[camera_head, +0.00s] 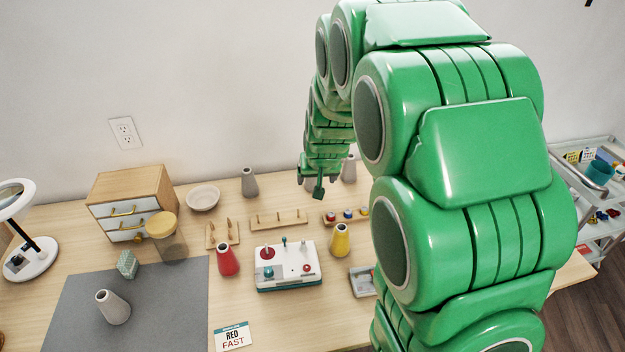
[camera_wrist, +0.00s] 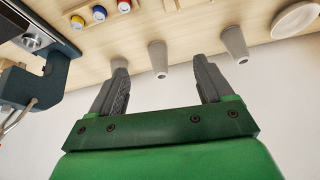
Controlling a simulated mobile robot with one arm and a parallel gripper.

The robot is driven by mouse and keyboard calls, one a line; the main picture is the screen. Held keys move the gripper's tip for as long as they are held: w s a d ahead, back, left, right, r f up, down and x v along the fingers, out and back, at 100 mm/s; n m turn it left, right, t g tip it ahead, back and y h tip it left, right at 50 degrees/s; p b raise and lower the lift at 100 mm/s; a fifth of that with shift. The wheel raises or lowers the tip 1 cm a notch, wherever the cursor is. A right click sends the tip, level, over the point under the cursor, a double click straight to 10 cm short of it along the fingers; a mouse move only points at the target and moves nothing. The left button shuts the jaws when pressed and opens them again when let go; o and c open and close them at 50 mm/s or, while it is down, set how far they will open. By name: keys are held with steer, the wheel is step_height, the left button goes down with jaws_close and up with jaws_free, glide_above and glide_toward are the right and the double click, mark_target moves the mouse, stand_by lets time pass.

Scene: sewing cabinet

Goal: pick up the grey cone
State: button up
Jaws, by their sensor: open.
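Several cones are grey or greyish. A darker grey cone (camera_head: 250,182) stands upright at the back of the table, by the wall; in the wrist view it (camera_wrist: 234,43) is right of my fingers. Another pale cone (camera_head: 113,307) stands on the grey mat at front left. My gripper (camera_head: 318,184) is open and empty, between the two back cones in the head view; its fingers are spread in the wrist view (camera_wrist: 159,66).
A white bowl (camera_head: 203,197), a wooden peg rack (camera_head: 279,221) and a bead board (camera_head: 346,217) are near the back. A red cone (camera_head: 228,260), joystick box (camera_head: 287,268) and yellow cone (camera_head: 341,240) stand in front. A dark clamp-like device (camera_wrist: 40,75) is at left in the wrist view.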

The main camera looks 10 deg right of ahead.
mark_target(315, 180)
steer(key=shift+w+d+f+m+t+h, duration=0.1)
steer(key=shift+w+d+f+t+h, duration=0.3)
steer(key=shift+w+f, duration=2)
steer(key=shift+w+d+f+m+t+h, duration=0.1)
steer(key=shift+w+d+f+t, duration=0.65)
steer(key=shift+w+f, duration=1.6)
steer(key=shift+w+d+f+m+t+h, duration=0.15)
steer(key=shift+w+d+f+t, duration=0.75)
steer(key=shift+w, duration=2.7)
steer(key=shift+w+a+f+g, duration=0.2)
steer(key=shift+w+a+f, duration=0.1)
steer(key=shift+w+f, duration=0.3)
steer(key=shift+w+a+f+g, duration=0.15)
steer(key=shift+w+a+f, duration=0.2)
steer(key=shift+f, duration=0.4)
steer(key=shift+x, duration=1.2)
steer(key=shift+d, duration=0.15)
steer(key=c, duration=1.1)
steer(key=shift+o, duration=0.2)
steer(key=shift+r, duration=0.1)
